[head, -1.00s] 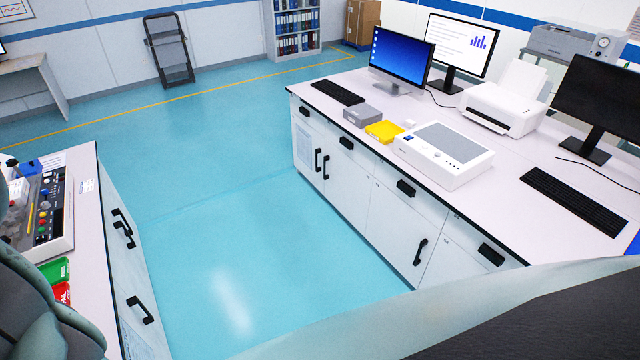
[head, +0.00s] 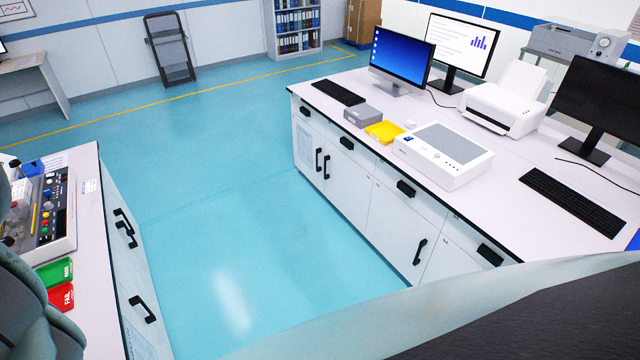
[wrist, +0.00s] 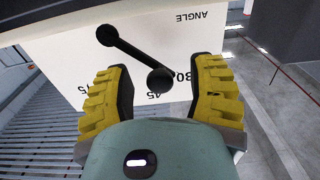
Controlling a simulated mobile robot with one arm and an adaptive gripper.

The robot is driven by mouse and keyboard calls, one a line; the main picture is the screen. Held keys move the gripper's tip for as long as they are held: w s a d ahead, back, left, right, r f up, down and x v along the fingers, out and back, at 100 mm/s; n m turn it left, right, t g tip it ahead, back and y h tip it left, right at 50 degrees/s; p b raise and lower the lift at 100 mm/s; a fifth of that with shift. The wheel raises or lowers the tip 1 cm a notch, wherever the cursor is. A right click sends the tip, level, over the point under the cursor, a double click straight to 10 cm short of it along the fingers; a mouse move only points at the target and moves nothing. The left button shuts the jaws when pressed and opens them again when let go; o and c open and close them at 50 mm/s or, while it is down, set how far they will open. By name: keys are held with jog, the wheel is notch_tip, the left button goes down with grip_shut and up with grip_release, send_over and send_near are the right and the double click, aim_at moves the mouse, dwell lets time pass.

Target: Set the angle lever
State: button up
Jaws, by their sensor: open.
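The angle lever (wrist: 132,54) is a black bar with a round knob at each end. In the wrist view it lies slanted across a white panel with the printed word ANGLE and number marks, partly hidden. My gripper (wrist: 163,88) is open, its two yellow ribbed fingers pointing at the panel. The lever's lower-right knob (wrist: 161,78) shows in the gap between the fingertips. I cannot tell whether a finger touches it. In the head view the tester (head: 45,215) with coloured buttons stands on the left bench, partly hidden by my arm; the lever does not show there.
On the left bench (head: 88,235) lie a green PASS card (head: 55,271) and a red FAIL card (head: 61,297). A long desk with a white device (head: 443,155), a yellow tray (head: 384,131) and monitors stands at right. The blue floor between is clear.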

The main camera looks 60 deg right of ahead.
grip_shut()
dwell(0.3)
